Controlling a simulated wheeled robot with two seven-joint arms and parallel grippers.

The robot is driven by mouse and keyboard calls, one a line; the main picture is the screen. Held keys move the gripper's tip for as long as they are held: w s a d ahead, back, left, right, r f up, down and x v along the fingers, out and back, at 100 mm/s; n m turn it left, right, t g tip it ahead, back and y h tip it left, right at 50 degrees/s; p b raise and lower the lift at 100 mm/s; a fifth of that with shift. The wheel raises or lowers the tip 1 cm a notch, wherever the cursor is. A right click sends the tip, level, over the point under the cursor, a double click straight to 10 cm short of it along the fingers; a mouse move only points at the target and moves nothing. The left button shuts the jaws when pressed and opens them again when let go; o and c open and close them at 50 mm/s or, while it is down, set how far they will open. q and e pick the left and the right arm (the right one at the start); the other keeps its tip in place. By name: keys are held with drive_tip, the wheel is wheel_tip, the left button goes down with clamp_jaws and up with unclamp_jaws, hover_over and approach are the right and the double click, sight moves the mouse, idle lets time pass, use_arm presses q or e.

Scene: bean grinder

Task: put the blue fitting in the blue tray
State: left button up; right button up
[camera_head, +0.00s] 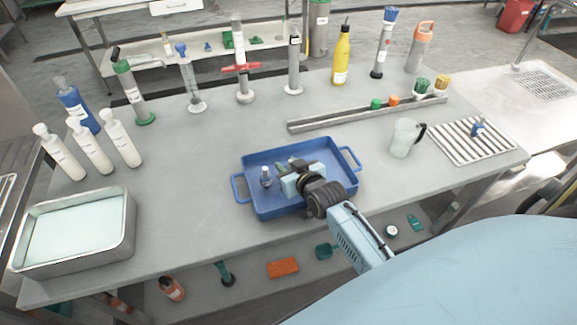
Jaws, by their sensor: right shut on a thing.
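The blue tray (252,157) lies on the middle of the grey bench, with a handle at each side. A small blue-grey fitting (266,178) stands upright inside it, toward the left, just left of my right gripper. My right gripper (287,169) reaches in from the lower right over the tray. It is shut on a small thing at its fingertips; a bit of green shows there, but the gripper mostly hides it. A similar blue fitting (478,128) stands on the ribbed drain rack at the right. My left gripper is not in view.
A long metal rail (345,120) lies behind the tray. Bottles and tall stands line the back edge. White bottles (90,146) and a metal basin (122,232) are at left. The bench left of the tray is clear.

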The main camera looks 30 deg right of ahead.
drive_tip(key=o, duration=1)
drive_tip(key=shift+s+a+f, duration=0.1)
drive_tip(key=shift+s+f, duration=0.1)
drive_tip(key=shift+f, duration=0.2)
drive_tip(key=shift+s+a+f, duration=0.1)
drive_tip(key=shift+s+f, duration=0.05)
drive_tip(key=shift+f, duration=0.25)
drive_tip(key=shift+c, duration=0.2)
drive_tip(key=shift+w+r, duration=0.1)
drive_tip(key=shift+r, duration=0.25)
drive_tip(key=shift+r+p, duration=0.2)
drive_tip(key=shift+p, duration=0.15)
drive_tip(key=v, duration=0.4)
drive_tip(key=p+v, duration=0.1)
drive_tip(key=v, duration=0.2)
drive_tip(key=r+v, duration=0.1)
drive_tip(key=v, duration=0.3)
drive_tip(key=shift+d+p, duration=0.2)
drive_tip(key=shift+p, duration=0.1)
